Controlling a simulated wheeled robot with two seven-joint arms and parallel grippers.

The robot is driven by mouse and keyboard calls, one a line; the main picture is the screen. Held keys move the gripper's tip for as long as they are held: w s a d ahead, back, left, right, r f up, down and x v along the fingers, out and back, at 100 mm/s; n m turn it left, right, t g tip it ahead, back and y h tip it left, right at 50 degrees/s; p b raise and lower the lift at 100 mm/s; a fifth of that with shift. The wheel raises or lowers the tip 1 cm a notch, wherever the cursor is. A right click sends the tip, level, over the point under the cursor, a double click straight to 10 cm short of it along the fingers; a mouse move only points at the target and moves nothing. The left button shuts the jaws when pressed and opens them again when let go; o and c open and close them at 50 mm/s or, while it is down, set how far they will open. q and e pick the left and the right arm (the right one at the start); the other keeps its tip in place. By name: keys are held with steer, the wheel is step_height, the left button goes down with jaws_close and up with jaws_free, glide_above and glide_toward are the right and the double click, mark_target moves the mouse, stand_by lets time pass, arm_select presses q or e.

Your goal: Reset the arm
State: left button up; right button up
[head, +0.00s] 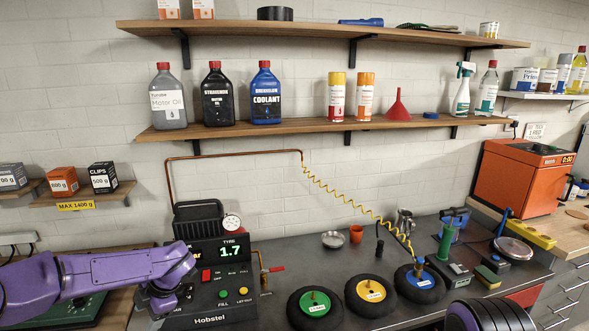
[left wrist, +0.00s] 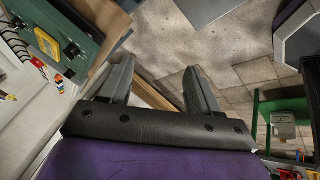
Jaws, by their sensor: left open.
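My purple left arm (head: 100,277) comes in from the left in the head view and ends in front of the tyre inflator (head: 222,268), covering part of its left side. Its fingers cannot be made out there. In the left wrist view my left gripper (left wrist: 159,70) is open, its two grey fingers wide apart with nothing between them. They hang over the floor beside a wooden edge. A dark ribbed part with purple, likely of my right arm (head: 488,316), shows at the bottom right of the head view. My right gripper is not in view.
Three tyres with green, yellow (head: 370,297) and blue hubs lie on the dark bench. A yellow coiled hose (head: 345,198) runs down to the blue-hub tyre. An orange machine (head: 520,178) stands at right. Bottles line the shelf (head: 300,129). The left wrist view shows a green case (left wrist: 55,40).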

arm_select(q)
steer(key=s+d+f+m+t+y, duration=0.1)
steer(key=s+d+f+m+t, duration=0.15)
steer(key=s+f+m, duration=0.45)
steer(key=s+d+f+m+t+y, duration=0.1)
steer(key=s+f+m+t+y, duration=0.3)
steer(key=f, duration=0.6)
steer(key=s+d+f+m+g+h, duration=0.1)
steer(key=s+f+m+h, duration=0.3)
steer(key=s, duration=0.8)
steer(key=s+d+f+m+g+h, duration=0.15)
steer(key=s+m+h, duration=0.35)
steer(key=s, duration=0.8)
step_height(320, 180, down, 10)
steer(key=y+b, duration=0.1)
steer(key=b, duration=0.9)
steer(key=shift+a+m, duration=0.15)
steer(key=shift+m, duration=0.25)
